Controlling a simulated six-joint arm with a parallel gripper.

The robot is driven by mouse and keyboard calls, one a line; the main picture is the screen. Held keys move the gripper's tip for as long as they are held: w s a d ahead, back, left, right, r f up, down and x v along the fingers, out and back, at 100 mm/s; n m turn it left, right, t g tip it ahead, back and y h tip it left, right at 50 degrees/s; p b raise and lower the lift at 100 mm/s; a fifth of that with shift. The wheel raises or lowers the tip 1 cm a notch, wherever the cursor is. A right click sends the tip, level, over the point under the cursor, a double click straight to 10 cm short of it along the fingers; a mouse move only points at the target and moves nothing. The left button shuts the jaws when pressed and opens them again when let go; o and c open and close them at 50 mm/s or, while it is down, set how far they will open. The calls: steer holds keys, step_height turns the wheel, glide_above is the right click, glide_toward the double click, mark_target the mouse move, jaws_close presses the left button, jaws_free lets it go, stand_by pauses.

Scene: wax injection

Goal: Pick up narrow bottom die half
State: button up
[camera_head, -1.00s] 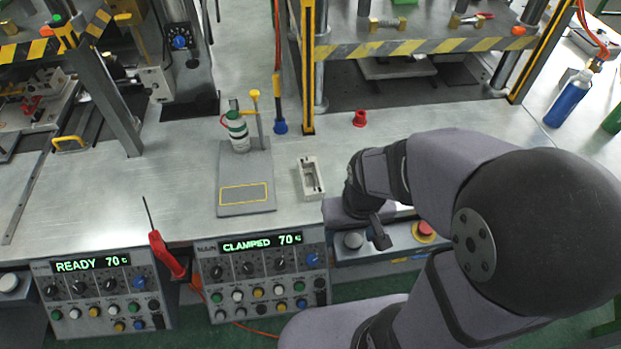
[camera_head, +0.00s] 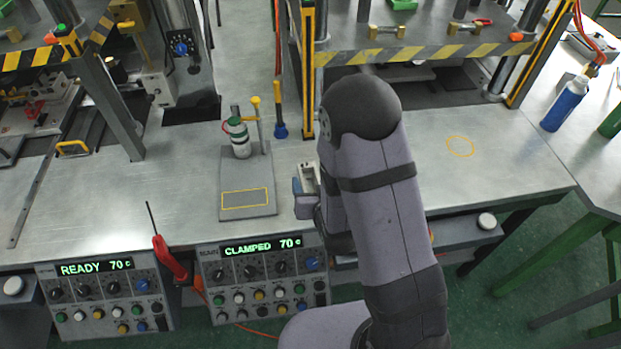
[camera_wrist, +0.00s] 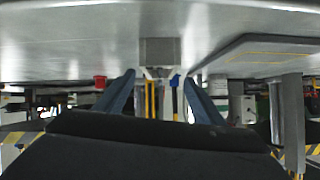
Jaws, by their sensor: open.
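The narrow bottom die half, a small pale grey block (camera_head: 308,172), sits on the metal table, partly hidden by my arm in the head view. In the wrist view, which looks upside down, the grey block (camera_wrist: 160,50) lies straight ahead, in line with the gap between my fingers. My gripper (camera_wrist: 161,76) is open, with one blue finger on each side of that gap. In the head view my gripper (camera_head: 305,197) is low at the near end of the block. I cannot tell whether it touches the block.
A grey plate (camera_head: 232,208) with a green-and-white bottle (camera_head: 238,138) stands to the left. A press frame with a striped beam (camera_head: 430,48) is behind. Control boxes (camera_head: 262,275) line the front edge. The table right of my arm is clear around a yellow outline (camera_head: 460,146).

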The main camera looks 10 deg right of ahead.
steer(key=shift+s+f+n+t+p, duration=0.15)
steer(key=shift+s+n+p, duration=0.05)
steer(key=shift+s+p, duration=0.2)
steer(key=shift+s+f+n+t+p, duration=0.1)
steer(key=shift+s+n+t+p, duration=0.1)
steer(key=shift+s+p, duration=0.15)
steer(key=shift+s+n+t+p, duration=0.35)
steer(key=shift+s+n+p, duration=0.2)
steer(key=shift+s, duration=0.45)
steer(key=b+x, duration=0.2)
steer(key=shift+s+f+b, duration=0.1)
steer(key=shift+b, duration=0.2)
steer(key=shift+w, duration=0.25)
steer(key=shift+b, duration=0.35)
